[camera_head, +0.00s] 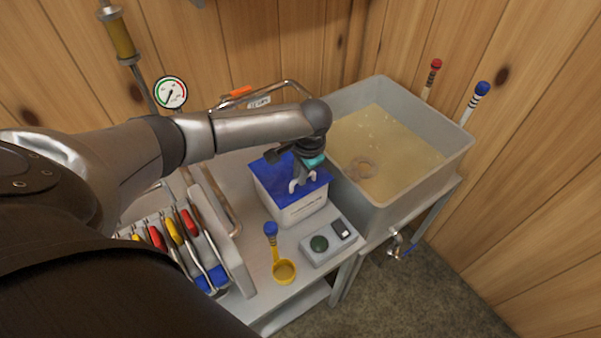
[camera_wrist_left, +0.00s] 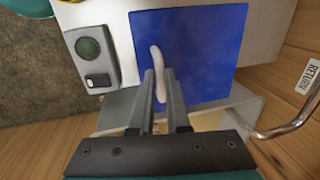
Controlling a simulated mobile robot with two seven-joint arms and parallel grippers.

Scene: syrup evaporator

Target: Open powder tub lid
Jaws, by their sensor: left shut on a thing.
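The powder tub (camera_head: 302,209) is a white box with a blue lid (camera_head: 268,177), standing on the metal table beside the large basin. The lid lies flat on the tub as far as I can see. A white loop handle (camera_head: 296,185) rises from the lid. My left gripper (camera_head: 301,178) is above the lid with its fingers shut on the handle. In the left wrist view the two grey fingers (camera_wrist_left: 162,88) close around the white handle (camera_wrist_left: 158,70) over the blue lid (camera_wrist_left: 205,50). My right gripper is not in view.
A grey basin (camera_head: 452,165) of yellowish liquid stands right of the tub. In front lie a yellow scoop (camera_head: 284,271) with a blue-ended handle and a small grey box (camera_head: 322,250) with a green button. A rack of coloured-handled tools (camera_head: 175,238) stands left.

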